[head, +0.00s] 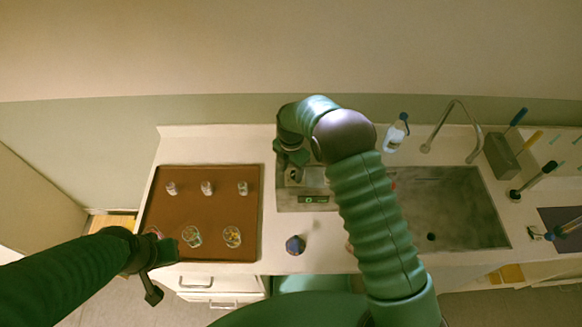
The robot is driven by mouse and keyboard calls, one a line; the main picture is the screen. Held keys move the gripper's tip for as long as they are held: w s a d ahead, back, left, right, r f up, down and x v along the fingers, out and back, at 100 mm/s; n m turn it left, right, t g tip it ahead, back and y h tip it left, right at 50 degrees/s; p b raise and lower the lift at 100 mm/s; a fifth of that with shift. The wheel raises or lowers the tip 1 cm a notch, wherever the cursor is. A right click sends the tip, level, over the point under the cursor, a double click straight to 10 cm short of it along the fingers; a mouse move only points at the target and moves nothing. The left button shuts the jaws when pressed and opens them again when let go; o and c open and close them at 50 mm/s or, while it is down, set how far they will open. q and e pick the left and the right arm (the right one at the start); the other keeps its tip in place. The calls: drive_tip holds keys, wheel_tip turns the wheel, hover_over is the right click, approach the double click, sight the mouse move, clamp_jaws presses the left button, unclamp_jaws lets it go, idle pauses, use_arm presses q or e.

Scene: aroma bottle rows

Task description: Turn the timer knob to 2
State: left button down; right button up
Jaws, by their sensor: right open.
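A grey box-like device (290,205) with a small green display (314,199) stands at the middle of the counter. I take it to carry the timer. My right arm arches over it, and my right gripper (292,160) is open above its back left part. The timer knob is not clearly visible; the gripper and arm cover part of the device, and I cannot tell whether the fingers touch it. My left gripper (160,277) is at the front left corner of the brown tray, its fingers apart and empty.
The brown tray (225,212) at left holds several small glass containers. A dark-blue-topped object (295,245) stands before the device. At right are a clear bottle (396,133), a sink (460,215) with a faucet (472,130), and a grey holder (502,157) with handled tools.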

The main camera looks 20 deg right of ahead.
drive_tip(key=shift+f, duration=0.2)
drive_tip(key=shift+d, duration=0.55)
drive_tip(key=shift+d+f, duration=0.15)
drive_tip(key=shift+d, duration=0.2)
drive_tip(key=c, duration=0.4)
drive_tip(key=shift+c, duration=1.2)
drive_tip(key=shift+a, duration=0.25)
clamp_jaws()
drive_tip(key=shift+a, duration=0.2)
use_arm(q)
drive_tip(key=shift+w+d+r, duration=0.1)
drive_tip(key=shift+d+r, duration=0.05)
drive_tip(key=shift+d, duration=0.65)
drive_tip(key=shift+d, duration=0.1)
use_arm(e)
drive_tip(key=shift+d, duration=0.15)
